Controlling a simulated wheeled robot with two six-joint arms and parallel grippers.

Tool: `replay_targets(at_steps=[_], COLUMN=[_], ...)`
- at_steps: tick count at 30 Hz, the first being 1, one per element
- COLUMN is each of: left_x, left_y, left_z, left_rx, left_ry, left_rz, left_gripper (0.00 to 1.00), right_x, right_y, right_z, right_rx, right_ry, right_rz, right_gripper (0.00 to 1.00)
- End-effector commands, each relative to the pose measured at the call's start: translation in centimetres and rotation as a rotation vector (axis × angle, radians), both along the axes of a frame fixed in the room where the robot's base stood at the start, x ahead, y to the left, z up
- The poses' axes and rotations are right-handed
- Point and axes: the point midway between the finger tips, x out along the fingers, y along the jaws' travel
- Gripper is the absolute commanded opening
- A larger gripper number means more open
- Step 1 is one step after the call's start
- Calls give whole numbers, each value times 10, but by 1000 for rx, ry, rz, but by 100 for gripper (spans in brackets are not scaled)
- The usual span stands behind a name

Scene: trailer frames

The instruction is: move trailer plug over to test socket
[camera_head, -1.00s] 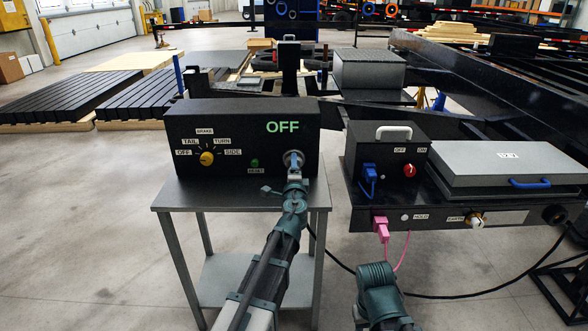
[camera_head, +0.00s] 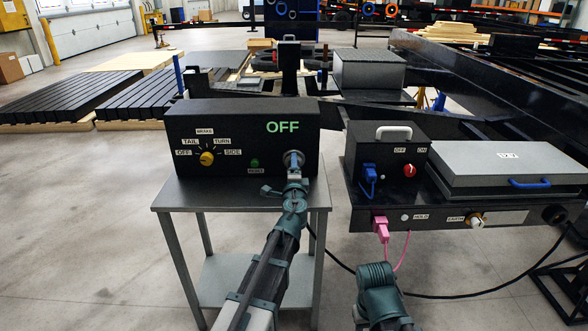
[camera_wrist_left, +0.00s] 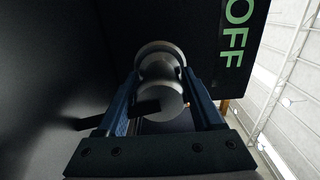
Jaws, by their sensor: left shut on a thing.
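The test box (camera_head: 230,125) is black and stands on a grey metal table. Its green display reads OFF, and its round metal test socket (camera_head: 293,158) is at the right of its front. My left gripper (camera_head: 293,176) is right in front of this socket. In the left wrist view its blue fingers are shut on the grey, round trailer plug (camera_wrist_left: 160,98). The plug lines up with the socket's metal ring (camera_wrist_left: 160,50) and looks in contact with it; how deep it sits is hidden. My right arm shows low in the head view, but no fingers show.
The yellow knob (camera_head: 206,158) on the test box points toward the upper labels. To the right, a black trailer panel (camera_head: 400,212) carries a pink plug (camera_head: 381,229), a blue plug and a red knob. A black cable (camera_head: 470,296) runs across the floor.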

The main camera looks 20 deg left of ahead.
Motion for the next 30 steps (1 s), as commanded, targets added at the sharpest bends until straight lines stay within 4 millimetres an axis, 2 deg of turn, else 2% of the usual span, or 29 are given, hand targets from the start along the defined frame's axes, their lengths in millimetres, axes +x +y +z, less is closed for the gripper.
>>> replay_targets(at_steps=[15, 16, 21, 30], left_x=[8, 8, 7, 6], left_y=[2, 2, 2, 2], left_z=[0, 0, 0, 0], left_rx=[0, 0, 0, 0], left_ry=[0, 0, 0, 0], left_rz=[0, 0, 0, 0], left_gripper=[0, 70, 100, 100], right_x=[0, 0, 0, 0], right_y=[0, 0, 0, 0], right_z=[0, 0, 0, 0], right_rx=[0, 0, 0, 0], right_ry=[0, 0, 0, 0], right_rz=[0, 0, 0, 0], right_gripper=[50, 50, 50, 50])
